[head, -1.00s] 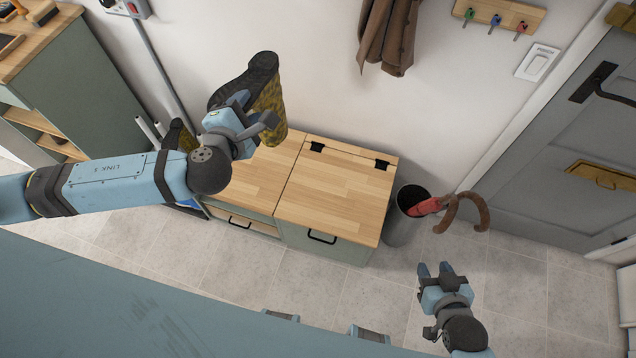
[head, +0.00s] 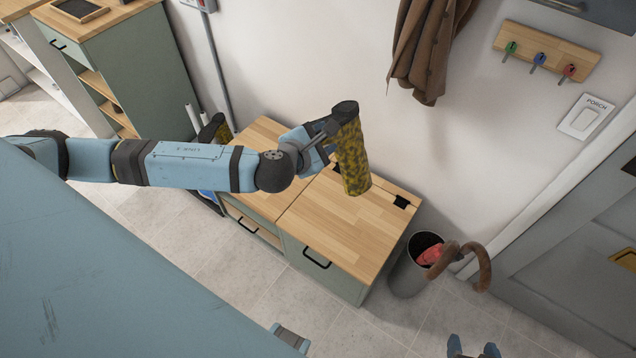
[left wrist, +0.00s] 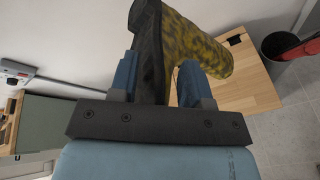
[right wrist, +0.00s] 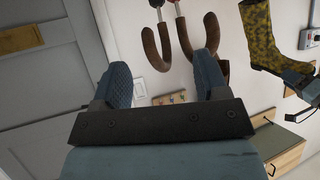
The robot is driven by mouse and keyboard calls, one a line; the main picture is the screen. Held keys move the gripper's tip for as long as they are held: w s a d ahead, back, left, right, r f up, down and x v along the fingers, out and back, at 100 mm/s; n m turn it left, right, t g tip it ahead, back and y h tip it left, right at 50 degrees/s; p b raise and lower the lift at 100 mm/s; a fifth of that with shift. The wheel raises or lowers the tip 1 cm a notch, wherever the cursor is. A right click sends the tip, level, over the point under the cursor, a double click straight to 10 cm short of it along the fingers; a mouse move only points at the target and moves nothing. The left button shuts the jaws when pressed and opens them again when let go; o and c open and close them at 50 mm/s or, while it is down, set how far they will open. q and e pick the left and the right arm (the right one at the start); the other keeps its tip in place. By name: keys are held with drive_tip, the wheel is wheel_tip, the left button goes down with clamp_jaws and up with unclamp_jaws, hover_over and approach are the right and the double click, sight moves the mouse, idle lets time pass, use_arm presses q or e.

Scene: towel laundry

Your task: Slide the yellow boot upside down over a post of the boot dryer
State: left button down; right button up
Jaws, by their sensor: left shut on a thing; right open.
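The yellow boot (head: 354,165), mottled yellow with a dark sole, hangs sole up with its shaft pointing down, above the wooden bench top. My left gripper (head: 322,138) is shut on its dark foot end; the hold also shows in the left wrist view, with the boot (left wrist: 190,45) between the fingers. The boot dryer stands left of the bench, mostly hidden behind my left arm; two bare white posts (head: 190,116) stick up. Another dark and yellow boot (head: 214,130) sits beside these posts. My right gripper (head: 473,348) is open and empty at the bottom edge.
The wooden-topped bench (head: 325,232) stands against the wall. A grey bin (head: 408,275) with a red item and brown curved handles stands to its right. A brown coat (head: 425,50) hangs above. A green cabinet (head: 150,60) stands left. The floor in front is clear.

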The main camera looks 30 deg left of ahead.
use_arm(q)
drive_tip(key=w+a+f+n+h+b, duration=0.1)
drive_tip(key=w+a+f+n+b, duration=0.1)
drive_tip(key=f+b, duration=0.4)
drive_tip(key=w+a+f+n+b, duration=0.3)
drive_tip(key=a+f+n+b, duration=0.1)
drive_tip(key=f, duration=0.6)
drive_tip(key=w+a+f+n+h+b, duration=0.1)
drive_tip(key=w+a+f+n+b, duration=0.2)
drive_tip(key=f+n+b, duration=0.2)
wheel_tip(320, 180, down, 4)
drive_tip(key=b, duration=0.2)
drive_tip(key=shift+a+n+g+h+b, duration=0.3)
use_arm(e)
wheel_tip(320, 180, down, 12)
drive_tip(key=w+a+y, duration=0.1)
drive_tip(key=shift+a+t, duration=0.25)
drive_tip(key=shift+t, duration=0.15)
use_arm(q)
drive_tip(key=shift+s, duration=0.1)
